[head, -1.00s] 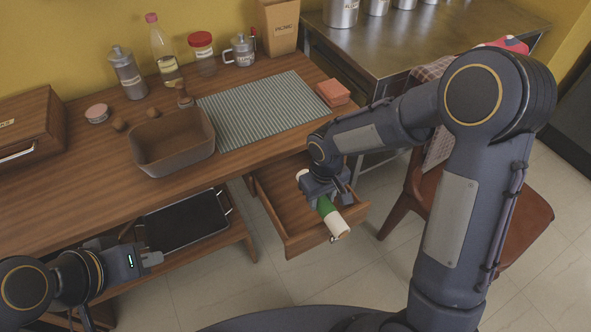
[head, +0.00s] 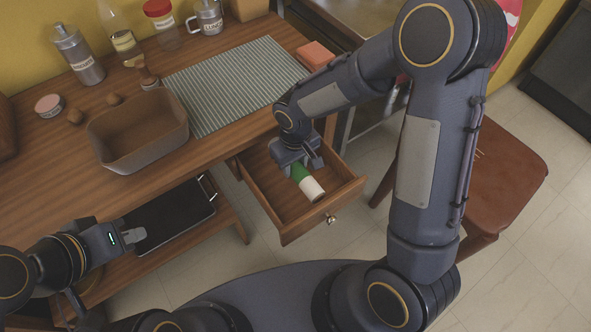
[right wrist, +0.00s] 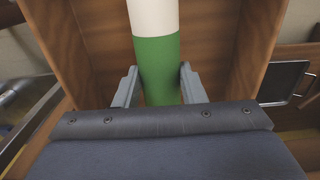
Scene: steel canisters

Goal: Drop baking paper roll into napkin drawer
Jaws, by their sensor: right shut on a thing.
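The baking paper roll (head: 311,188) is a white tube with a green band. My right gripper (head: 299,164) is shut on it, over the open napkin drawer (head: 265,179). In the right wrist view the green part of the roll (right wrist: 158,62) lies between the two fingers (right wrist: 157,84), with the wooden drawer walls (right wrist: 256,45) on both sides. Whether the roll touches the drawer floor I cannot tell. My left gripper (head: 131,237) is at the lower left, near the black tray, away from the drawer; its fingers look close together.
On the table stand a brown bin (head: 137,135), a striped mat (head: 232,85) and an orange block (head: 315,55). A black tray (head: 170,214) lies on the shelf below. A brown chair (head: 497,175) stands right of the drawer.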

